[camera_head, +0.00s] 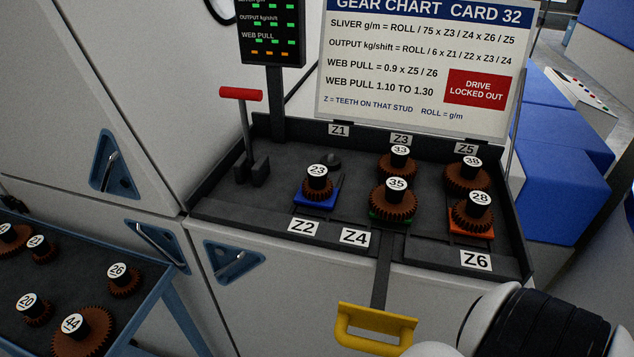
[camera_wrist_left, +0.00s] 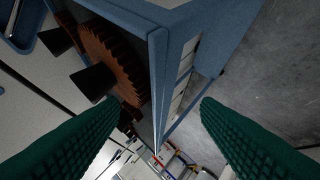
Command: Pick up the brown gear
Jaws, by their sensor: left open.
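Several brown gears with black hubs and white number labels are in the head view. Gears 44 (camera_head: 82,331), 20 (camera_head: 37,309) and 26 (camera_head: 123,281) lie on the blue-edged cart (camera_head: 152,290) at lower left, with more behind them. Gears 23 (camera_head: 317,187), 35 (camera_head: 393,205) and 28 (camera_head: 473,211) sit in the dark tray (camera_head: 250,222) among others. My left gripper (camera_wrist_left: 160,104) shows only in its wrist view, open and empty, its green fingers either side of the cart's blue edge. A large brown gear (camera_wrist_left: 115,65) is beyond the left finger. My right gripper is not in view.
A red-topped lever (camera_head: 241,97) stands in the tray's left corner. A gear chart (camera_head: 420,65) rises behind the tray. A yellow handle (camera_head: 375,328) sticks out below its front. Grey floor (camera_wrist_left: 265,65) is bare beside the cart.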

